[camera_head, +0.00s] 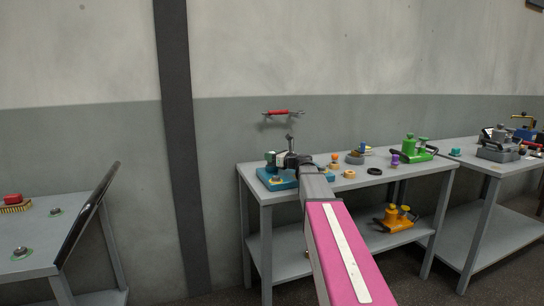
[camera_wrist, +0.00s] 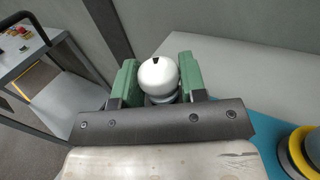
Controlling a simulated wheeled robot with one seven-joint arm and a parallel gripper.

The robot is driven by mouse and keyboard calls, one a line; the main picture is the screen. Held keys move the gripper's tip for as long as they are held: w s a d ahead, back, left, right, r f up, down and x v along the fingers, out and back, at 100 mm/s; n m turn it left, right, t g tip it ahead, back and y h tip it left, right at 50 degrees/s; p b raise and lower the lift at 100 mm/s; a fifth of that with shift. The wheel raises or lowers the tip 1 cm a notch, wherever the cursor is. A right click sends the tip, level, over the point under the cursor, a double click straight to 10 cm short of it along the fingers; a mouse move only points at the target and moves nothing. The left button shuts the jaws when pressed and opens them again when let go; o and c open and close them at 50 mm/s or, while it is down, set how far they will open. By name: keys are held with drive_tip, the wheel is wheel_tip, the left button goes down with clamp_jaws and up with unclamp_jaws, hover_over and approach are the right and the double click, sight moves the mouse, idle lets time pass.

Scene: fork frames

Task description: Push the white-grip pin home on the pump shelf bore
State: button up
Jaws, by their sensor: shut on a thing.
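My gripper (camera_wrist: 158,80) has two green fingers and is shut on the round white grip (camera_wrist: 158,74) of the pin. A dark notch shows on top of the grip. The pin's shank and tip are hidden under the grip and my gripper. In the head view my gripper (camera_head: 284,159) is over the left end of the grey table, at a teal-blue base (camera_head: 272,180). That base also shows at the right in the wrist view (camera_wrist: 266,138). The bore is not visible, so I cannot tell how the pin sits relative to it.
The grey table (camera_head: 385,178) also bears a green pump (camera_head: 416,148), an orange ring (camera_head: 349,174) and small parts. An orange pump (camera_head: 397,218) stands on its lower shelf. A yellow-and-grey round part (camera_wrist: 300,152) is close at right in the wrist view. A wall is behind.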

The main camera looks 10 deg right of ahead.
drive_tip(key=shift+f, duration=0.35)
drive_tip(key=o, duration=1.1)
